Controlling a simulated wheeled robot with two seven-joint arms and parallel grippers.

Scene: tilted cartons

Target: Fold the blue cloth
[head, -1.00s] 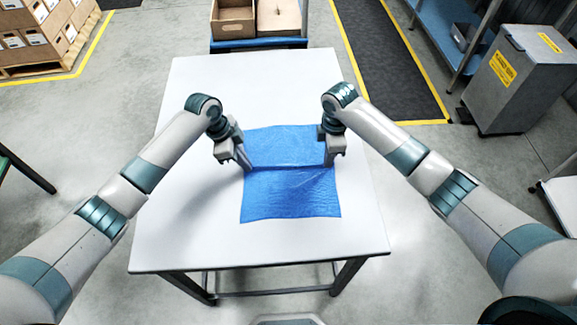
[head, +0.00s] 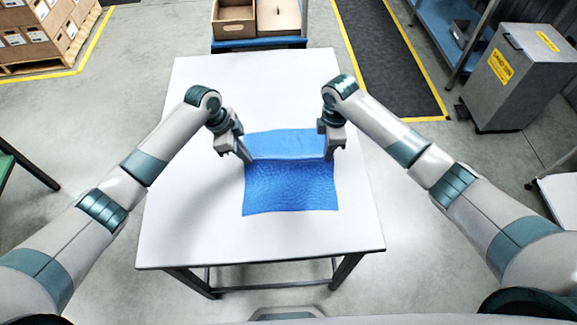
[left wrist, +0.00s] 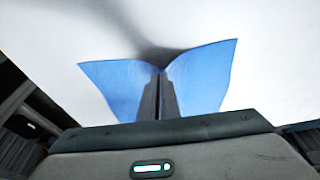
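The blue cloth (head: 291,188) lies on the white table, with its near part flat and wrinkled. A raised ridge runs across it between my two grippers, and a smoother strip of cloth shows beyond it. My left gripper (head: 249,160) is at the left end of this ridge. In the left wrist view its fingers (left wrist: 158,75) are together, and the cloth (left wrist: 205,75) is pinched at their tips, spreading to both sides. My right gripper (head: 328,158) is at the right end of the ridge and appears shut on the cloth there; its fingertips are small in view.
The white table (head: 190,220) is otherwise bare, with free room all around the cloth. Beyond its far edge stands a blue cart with an open carton (head: 234,20). A grey bin (head: 505,75) stands on the floor at right, away from the table.

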